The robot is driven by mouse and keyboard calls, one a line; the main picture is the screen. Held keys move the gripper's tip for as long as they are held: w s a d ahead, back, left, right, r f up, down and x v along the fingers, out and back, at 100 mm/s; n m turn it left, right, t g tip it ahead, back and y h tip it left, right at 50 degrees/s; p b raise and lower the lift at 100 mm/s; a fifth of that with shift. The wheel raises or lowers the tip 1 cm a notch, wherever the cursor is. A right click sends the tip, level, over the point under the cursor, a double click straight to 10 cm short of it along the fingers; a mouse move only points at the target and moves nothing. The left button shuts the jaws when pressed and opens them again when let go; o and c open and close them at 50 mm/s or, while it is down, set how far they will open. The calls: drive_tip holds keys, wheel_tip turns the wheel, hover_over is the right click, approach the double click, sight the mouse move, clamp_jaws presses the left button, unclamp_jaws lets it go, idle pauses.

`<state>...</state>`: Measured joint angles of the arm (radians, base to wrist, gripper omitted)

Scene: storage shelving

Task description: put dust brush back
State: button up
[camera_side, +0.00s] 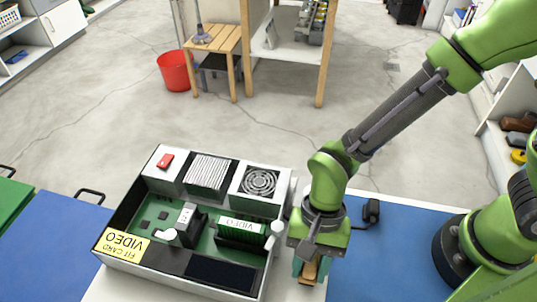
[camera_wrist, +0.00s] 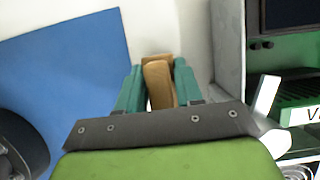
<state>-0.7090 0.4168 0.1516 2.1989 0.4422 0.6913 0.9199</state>
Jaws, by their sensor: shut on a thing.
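The dust brush (camera_wrist: 158,82) shows as a tan wooden piece between the teal fingers of my gripper (camera_wrist: 157,90) in the wrist view. My gripper is shut on it. In the side view, my gripper (camera_side: 311,268) points down just right of an open computer case, over the pale strip of bench. Only a small tan part of the brush (camera_side: 309,272) shows there between the fingers. Its bristles are hidden, and I cannot tell whether it touches the bench.
The open case (camera_side: 150,275) holds a fan, a green VIDEO card (camera_side: 242,227) and white levers. A blue mat (camera_side: 390,255) lies right of my gripper, with a small black object (camera_side: 371,211) at its back edge. Another blue mat (camera_side: 50,245) lies left of the case.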

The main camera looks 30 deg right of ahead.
drive_tip(key=shift+f, duration=0.7)
drive_tip(key=shift+f, duration=0.15)
drive_tip(key=o, duration=1)
